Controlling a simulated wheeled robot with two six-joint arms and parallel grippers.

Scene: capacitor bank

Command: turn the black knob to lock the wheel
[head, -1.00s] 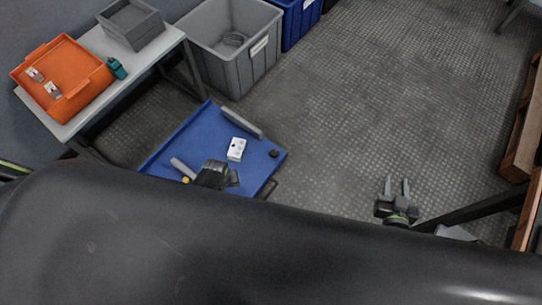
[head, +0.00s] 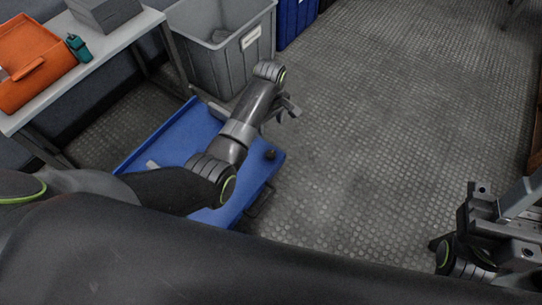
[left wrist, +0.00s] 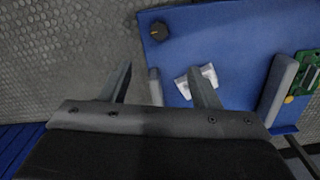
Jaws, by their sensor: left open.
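The black knob (head: 269,154) sits on the right corner of a blue platform (head: 150,142). In the left wrist view the knob (left wrist: 159,31) stands near the top left corner of the blue surface. My left arm reaches across the platform, and its open, empty left gripper (head: 288,110) is above and beyond the knob, apart from it. In the left wrist view the two fingers of the gripper (left wrist: 163,82) are spread wide, with nothing held. A dark caster-like part (head: 260,202) shows under the platform's near right edge. My right gripper (head: 492,228) is at the lower right; its jaws are unclear.
On the platform, the left wrist view shows a white block (left wrist: 188,85), a grey bar (left wrist: 279,88) and a green board (left wrist: 306,72). A grey bin (head: 225,72) stands behind, with a table (head: 103,62) at left. The floor at right is clear.

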